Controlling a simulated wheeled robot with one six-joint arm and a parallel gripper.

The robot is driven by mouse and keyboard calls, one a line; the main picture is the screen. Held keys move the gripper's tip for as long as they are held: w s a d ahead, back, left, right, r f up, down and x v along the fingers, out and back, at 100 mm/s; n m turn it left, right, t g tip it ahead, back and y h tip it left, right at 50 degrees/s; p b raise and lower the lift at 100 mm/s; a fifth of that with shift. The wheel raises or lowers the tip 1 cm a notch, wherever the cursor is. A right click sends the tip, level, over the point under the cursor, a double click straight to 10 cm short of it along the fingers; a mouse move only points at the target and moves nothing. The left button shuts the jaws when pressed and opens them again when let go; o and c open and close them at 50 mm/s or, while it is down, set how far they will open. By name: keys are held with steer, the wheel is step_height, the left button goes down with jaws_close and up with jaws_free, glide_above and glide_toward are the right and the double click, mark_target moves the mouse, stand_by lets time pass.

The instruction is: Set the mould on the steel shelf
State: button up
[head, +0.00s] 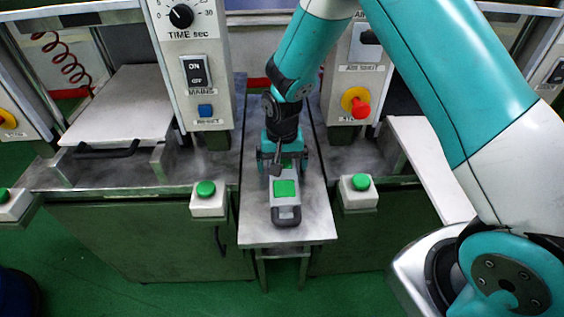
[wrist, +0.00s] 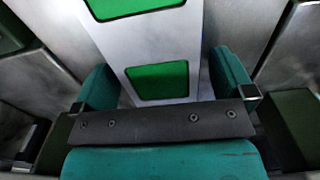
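The mould (head: 284,202) is a light grey block with green patches and a dark loop handle at its near end. It lies flat on the steel shelf (head: 258,228), the narrow metal top between the two machines, and appears to rest on it. My gripper (head: 284,165) is low over the mould's far part. In the wrist view the mould (wrist: 152,53) lies between the two teal fingers of my gripper (wrist: 163,78), with a narrow gap showing on each side. The gripper is open around it. The mould's far end is hidden under my gripper in the head view.
Control boxes with green buttons stand left (head: 208,205) and right (head: 357,198) of the shelf. Panels with switches, one with a red stop knob (head: 360,108), rise behind on both sides. A metal plate with a dark handle (head: 118,105) is at the left. Green floor (head: 190,297) lies in front.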

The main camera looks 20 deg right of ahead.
step_height(320, 180, up, 12)
steer(key=s+a+r+n+y, duration=0.2)
steer(key=s+r+n, duration=0.3)
steer(key=s, duration=0.7)
steer(key=s+a+r+n+y, duration=0.2)
steer(key=s+r+n, duration=0.3)
steer(key=s+r, duration=0.3)
steer(key=s, duration=0.4)
steer(key=shift+s+a+n, duration=0.3)
steer(key=shift+s+n, duration=0.1)
steer(key=shift+r, duration=0.1)
